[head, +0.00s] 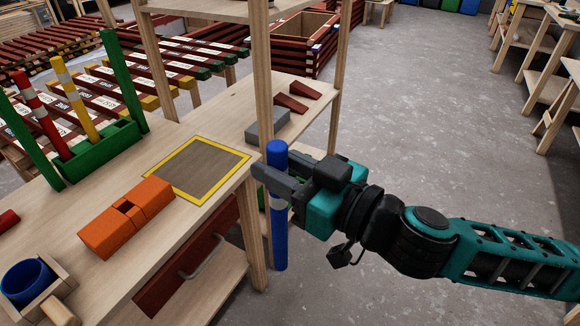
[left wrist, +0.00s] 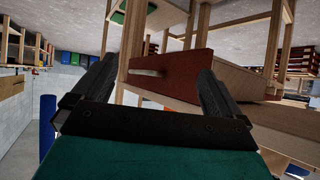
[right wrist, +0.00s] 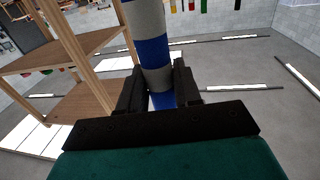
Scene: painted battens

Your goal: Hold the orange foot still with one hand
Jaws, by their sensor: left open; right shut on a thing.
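The orange foot (head: 126,217), a block with a square hole in its top, lies on the wooden bench near its front edge, with no gripper touching it. My right gripper (head: 268,182) is shut on a blue batten with pale bands (head: 279,240). It holds the batten upright beyond the bench's right front corner, right of the foot. The batten also shows between the fingers in the right wrist view (right wrist: 153,50). My left gripper (left wrist: 145,90) shows only in its own wrist view, open and empty, facing the dark red drawer front (left wrist: 172,75).
A yellow-edged mat (head: 200,168) lies right of the foot. A green rack (head: 100,150) with red and yellow banded battens stands behind. A blue cup (head: 27,280) sits in a wooden holder at the front left. Shelf posts rise at the bench's right side.

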